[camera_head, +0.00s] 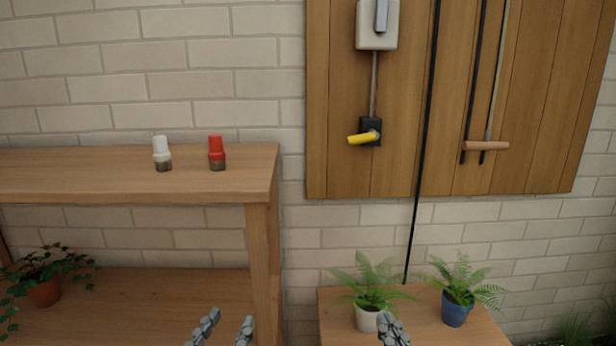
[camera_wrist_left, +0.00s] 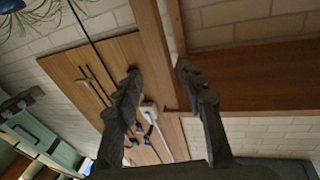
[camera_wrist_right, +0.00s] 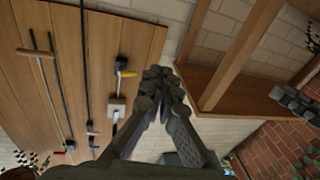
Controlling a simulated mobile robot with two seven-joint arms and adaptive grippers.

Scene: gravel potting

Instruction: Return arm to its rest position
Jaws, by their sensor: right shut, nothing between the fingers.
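My left gripper (camera_head: 226,328) shows at the bottom edge of the head view, left of centre, with its two fingers apart and nothing between them. In the left wrist view its fingers (camera_wrist_left: 158,82) are also spread and empty. My right gripper (camera_head: 392,330) is at the bottom edge, right of centre, in front of the potted ferns. In the right wrist view its fingertips (camera_wrist_right: 160,76) meet with nothing held. Most of both arms is out of the head view.
A wooden shelf (camera_head: 120,174) at left carries a white-capped shaker (camera_head: 162,153) and a red-capped one (camera_head: 217,153). A fern in a white pot (camera_head: 367,319) and one in a blue pot (camera_head: 456,311) stand on a low table (camera_head: 405,323). Tools hang on the wooden panel (camera_head: 400,170).

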